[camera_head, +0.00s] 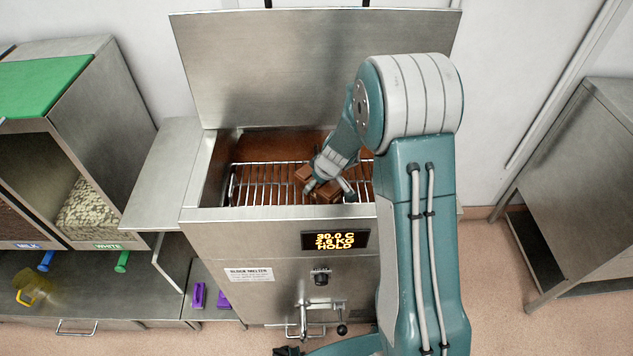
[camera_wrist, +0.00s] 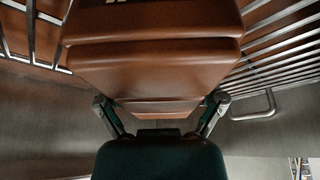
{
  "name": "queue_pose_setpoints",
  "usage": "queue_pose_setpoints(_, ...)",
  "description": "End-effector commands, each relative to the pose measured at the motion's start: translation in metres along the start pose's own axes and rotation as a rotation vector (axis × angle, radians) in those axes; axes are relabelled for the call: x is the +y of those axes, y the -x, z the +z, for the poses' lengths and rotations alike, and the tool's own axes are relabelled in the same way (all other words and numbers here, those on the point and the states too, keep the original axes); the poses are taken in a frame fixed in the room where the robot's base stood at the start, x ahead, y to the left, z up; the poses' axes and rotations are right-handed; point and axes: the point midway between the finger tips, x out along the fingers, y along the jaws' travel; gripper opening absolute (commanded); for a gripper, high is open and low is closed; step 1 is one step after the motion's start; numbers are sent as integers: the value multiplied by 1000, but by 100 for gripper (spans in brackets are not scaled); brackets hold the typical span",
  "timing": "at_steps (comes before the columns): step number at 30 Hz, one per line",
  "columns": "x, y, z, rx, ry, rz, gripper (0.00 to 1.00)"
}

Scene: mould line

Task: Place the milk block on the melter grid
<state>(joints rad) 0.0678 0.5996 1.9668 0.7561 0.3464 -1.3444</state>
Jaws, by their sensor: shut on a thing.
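The milk block (camera_head: 322,188) is a brown chocolate slab in the open melter, at the melter grid (camera_head: 262,185). My gripper (camera_head: 326,183) is inside the melter opening and shut on the block. In the wrist view the milk block (camera_wrist: 155,70) fills the middle, with the fingers of my gripper (camera_wrist: 162,112) on both its sides. Grid bars (camera_wrist: 285,60) show to the left and right of the block. The block's underside is hidden, so I cannot tell whether it rests fully on the bars.
The melter's lid (camera_head: 290,70) stands open behind. The melter's display (camera_head: 335,240) reads 30.0 C, 2.8 KG, HOLD. A side shelf (camera_head: 165,175) and bins with a green lid (camera_head: 40,85) stand at the left. A steel table (camera_head: 590,180) stands at the right. The grid's left part is clear.

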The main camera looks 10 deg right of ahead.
Motion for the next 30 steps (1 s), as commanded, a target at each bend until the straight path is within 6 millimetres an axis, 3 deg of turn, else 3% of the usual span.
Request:
queue_pose_setpoints(6, 0, -1, 0, 2, 0, 1, 27)
queue_pose_setpoints(7, 0, -1, 0, 0, 0, 0, 100)
queue_pose_setpoints(20, 0, 1, -1, 1, 1, 0, 100)
queue_pose_setpoints(23, 0, 9, -2, 3, 1, 0, 100)
queue_pose_setpoints(30, 1, 54, -2, 5, 1, 2, 100)
